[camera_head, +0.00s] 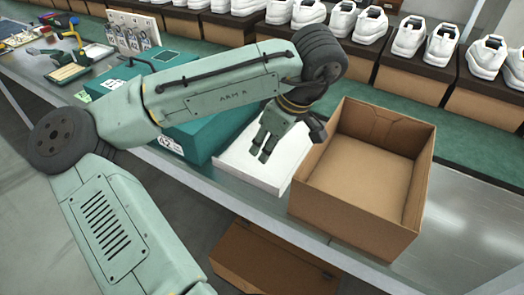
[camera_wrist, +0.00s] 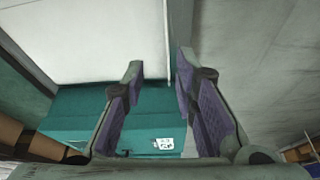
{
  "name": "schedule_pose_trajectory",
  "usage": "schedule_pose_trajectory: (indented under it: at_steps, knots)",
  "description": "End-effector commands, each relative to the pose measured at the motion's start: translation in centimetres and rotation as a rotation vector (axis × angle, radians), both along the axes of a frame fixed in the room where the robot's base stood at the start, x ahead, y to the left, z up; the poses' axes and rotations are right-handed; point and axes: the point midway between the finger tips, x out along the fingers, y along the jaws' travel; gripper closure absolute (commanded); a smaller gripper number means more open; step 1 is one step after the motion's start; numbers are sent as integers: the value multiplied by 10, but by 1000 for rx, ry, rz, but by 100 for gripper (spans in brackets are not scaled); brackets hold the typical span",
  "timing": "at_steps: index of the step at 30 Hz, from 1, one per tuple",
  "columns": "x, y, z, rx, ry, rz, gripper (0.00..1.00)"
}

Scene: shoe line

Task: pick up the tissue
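The tissue appears as a flat white sheet or stack (camera_head: 240,168) on the bench, between the teal box and the open cardboard box. I cannot tell whether it is one sheet or several. In the wrist view the white surface (camera_wrist: 85,40) fills the upper left, with its straight edge running between my fingers. My gripper (camera_head: 262,150) points down over the white surface in the head view. In the wrist view my gripper (camera_wrist: 159,65) is open, with a gap between the fingers and nothing visibly clamped. I cannot tell whether the fingertips touch the tissue.
The open, empty cardboard box (camera_head: 414,205) stands close to the right of my gripper. A teal box (camera_head: 205,140) is on the left. White shoes (camera_head: 408,36) sit on boxes behind. Tools lie at the far left. The bench at far right is bare.

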Motion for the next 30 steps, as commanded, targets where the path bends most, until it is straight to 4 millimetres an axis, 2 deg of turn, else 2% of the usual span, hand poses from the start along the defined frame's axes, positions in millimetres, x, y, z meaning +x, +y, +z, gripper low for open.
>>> schedule_pose_trajectory:
  at_steps: [5,13,23,30]
  knots:
    - [2,10,-5,19,-27,91,73]
    - [11,23,-44,17,-25,97,73]
    - [18,33,-71,20,-27,96,73]
    - [27,44,-105,19,-28,95,73]
